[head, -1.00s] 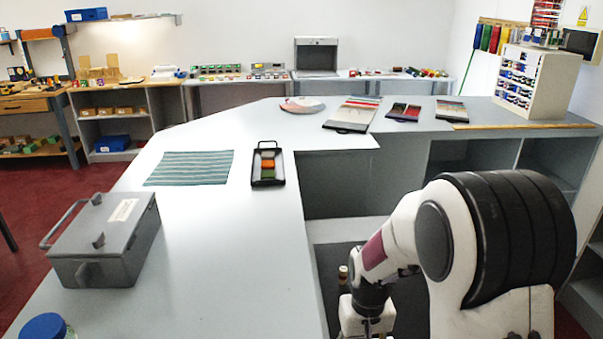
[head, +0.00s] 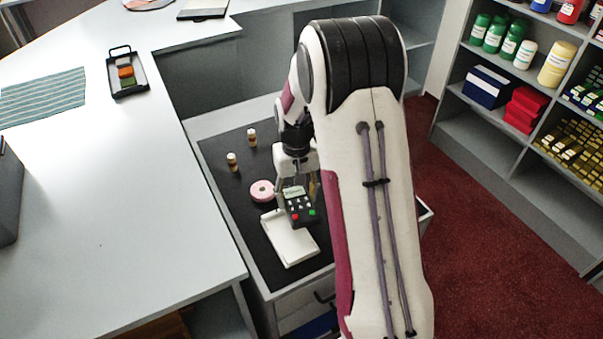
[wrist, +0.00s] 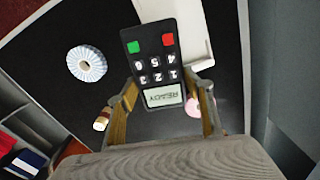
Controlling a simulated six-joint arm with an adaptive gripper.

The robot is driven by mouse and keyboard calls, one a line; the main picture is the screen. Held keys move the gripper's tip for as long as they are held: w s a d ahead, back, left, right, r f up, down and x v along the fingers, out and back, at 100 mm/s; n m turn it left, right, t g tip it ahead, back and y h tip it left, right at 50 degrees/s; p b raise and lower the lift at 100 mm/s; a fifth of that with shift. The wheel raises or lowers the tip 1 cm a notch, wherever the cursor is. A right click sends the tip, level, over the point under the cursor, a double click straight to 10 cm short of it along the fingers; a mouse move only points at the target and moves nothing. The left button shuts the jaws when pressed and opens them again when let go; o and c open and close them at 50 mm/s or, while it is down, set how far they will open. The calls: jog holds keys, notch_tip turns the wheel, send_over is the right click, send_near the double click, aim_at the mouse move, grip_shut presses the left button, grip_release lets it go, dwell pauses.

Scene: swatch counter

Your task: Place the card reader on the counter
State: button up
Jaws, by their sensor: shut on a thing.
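The card reader (head: 299,207) is a small dark keypad device with a grey screen and red and green keys. My gripper (head: 298,180) is shut on its screen end, and the reader hangs tilted over the black-topped drawer unit. In the wrist view the reader (wrist: 152,58) sits between the two fingers of my gripper (wrist: 165,97), with its key end pointing away. The pale grey counter (head: 110,205) lies to the left of the drawer unit, and its top stands higher than the black top. The reader's far side is hidden.
A white pad (head: 289,240), a pink roll (head: 262,191) and two small bottles (head: 232,161) stand on the black top (head: 215,150). A white ribbed ring (wrist: 87,63) shows in the wrist view.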

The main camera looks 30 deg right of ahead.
jog(key=w+d, duration=0.1)
jog(key=d, duration=0.1)
jog(key=w+d, duration=0.2)
jog(key=d, duration=0.1)
jog(key=w+d+r, duration=0.1)
jog(key=d, duration=0.2)
jog(key=shift+w, duration=0.3)
jog(key=shift+w+d+r+n, duration=0.25)
jog(key=shift+w+r+n, duration=0.1)
jog(key=shift+r+n, duration=0.2)
jog(key=shift+w+d+r+n, duration=0.2)
jog(key=shift+w+r+n, duration=0.15)
jog(key=shift+r+n, duration=0.2)
jog(key=shift+f, duration=0.1)
jog(key=shift+f, duration=1.9)
jog(key=shift+f, duration=0.1)
jog(key=shift+f, duration=1.9)
jog(key=shift+f, duration=0.15)
